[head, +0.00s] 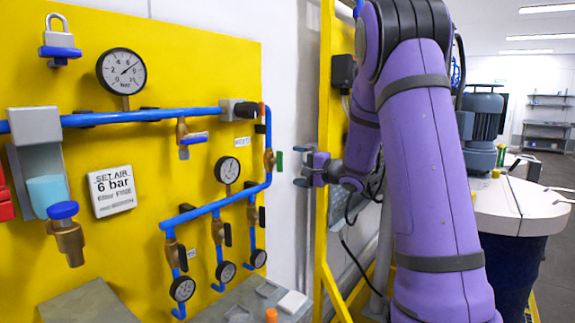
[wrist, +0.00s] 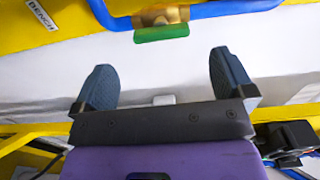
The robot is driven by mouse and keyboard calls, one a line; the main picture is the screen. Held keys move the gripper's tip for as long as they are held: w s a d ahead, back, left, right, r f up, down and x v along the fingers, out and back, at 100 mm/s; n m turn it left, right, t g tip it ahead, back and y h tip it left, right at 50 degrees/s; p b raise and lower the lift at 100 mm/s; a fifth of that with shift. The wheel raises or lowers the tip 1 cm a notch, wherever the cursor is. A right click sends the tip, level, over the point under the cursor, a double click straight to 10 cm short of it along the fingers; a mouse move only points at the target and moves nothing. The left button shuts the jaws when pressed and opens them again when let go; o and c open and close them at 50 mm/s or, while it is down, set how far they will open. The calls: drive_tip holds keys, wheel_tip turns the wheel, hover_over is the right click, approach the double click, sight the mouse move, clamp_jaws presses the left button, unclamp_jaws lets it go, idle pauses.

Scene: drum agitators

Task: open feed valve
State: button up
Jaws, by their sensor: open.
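A brass valve (head: 268,158) with a green handle (head: 280,160) sits on the blue pipe at the right edge of the yellow panel. In the wrist view the green handle (wrist: 162,32) lies crosswise beyond my fingertips, with its brass body (wrist: 162,14) behind it. My gripper (head: 302,169) is open and empty, just right of the handle and apart from it. In the wrist view the fingers (wrist: 161,72) are spread to either side of the handle's middle. Another brass valve with a blue handle (head: 193,138) is on the upper pipe. No readable label names the feed valve.
The yellow panel (head: 150,60) carries gauges (head: 122,72), blue pipes, a padlock (head: 59,38) and several dark-handled valves below. A yellow post (head: 322,220) stands close by my gripper. A white-topped drum (head: 510,200) is at right. White wall shows between panel and post.

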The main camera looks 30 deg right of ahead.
drive_tip(key=shift+v, duration=1.55)
drive_tip(key=s+a+r+n+g+y, duration=0.2)
drive_tip(key=s+a+n+g, duration=0.4)
drive_tip(key=a, duration=0.5)
drive_tip(key=s+a+r+n+g+y, duration=0.2)
drive_tip(key=s+a+g, duration=0.2)
drive_tip(key=s+a, duration=0.5)
drive_tip(key=s+a+f+n+g+h, duration=0.1)
drive_tip(key=s+n+h, duration=0.1)
drive_tip(key=s+h, duration=0.3)
drive_tip(key=s+a+f+n+h, duration=0.1)
drive_tip(key=s+n+h, duration=0.2)
drive_tip(key=s, duration=1.1)
drive_tip(key=shift+a+n+g+h, duration=0.3)
drive_tip(key=shift+g+h, duration=0.1)
drive_tip(key=shift+h, duration=0.5)
drive_tip(key=shift+f, duration=0.15)
